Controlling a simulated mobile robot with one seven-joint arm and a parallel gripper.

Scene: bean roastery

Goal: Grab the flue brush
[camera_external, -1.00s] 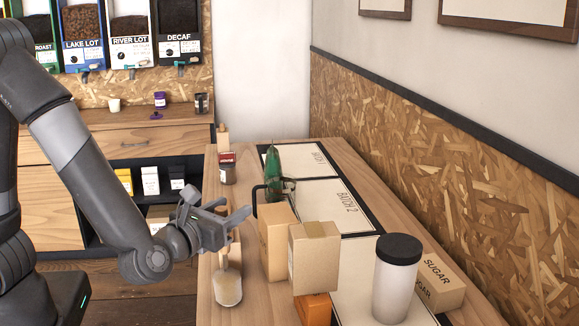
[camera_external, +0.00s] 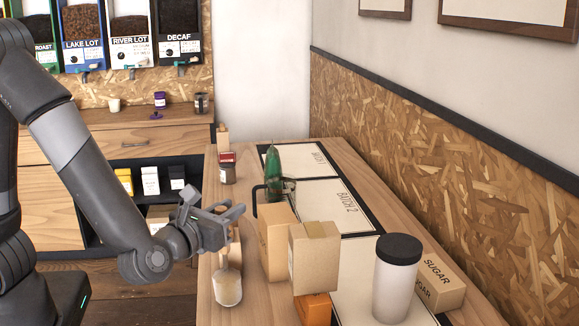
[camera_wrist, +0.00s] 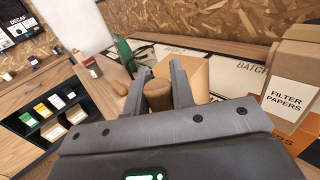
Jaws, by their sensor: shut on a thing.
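The flue brush (camera_external: 228,288) stands near the front left edge of the wooden counter, its pale round bristle head low and its wooden handle reaching up to my gripper (camera_external: 231,210). The handle is partly hidden behind the gripper. In the wrist view, the round brown end of the handle (camera_wrist: 157,95) sits between the two fingers of my gripper (camera_wrist: 162,82), which are shut on it. The bristle head is not visible in the wrist view. In the outside view, the head appears to be at counter level; I cannot tell whether it touches.
Tan boxes (camera_external: 314,258) stand close right of the brush, one labelled filter papers (camera_wrist: 290,95). An orange box (camera_external: 313,309), a white tumbler (camera_external: 396,280) and a sugar box (camera_external: 440,284) are further right. A green pointed item (camera_external: 279,165) and a small jar (camera_external: 228,173) stand behind.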

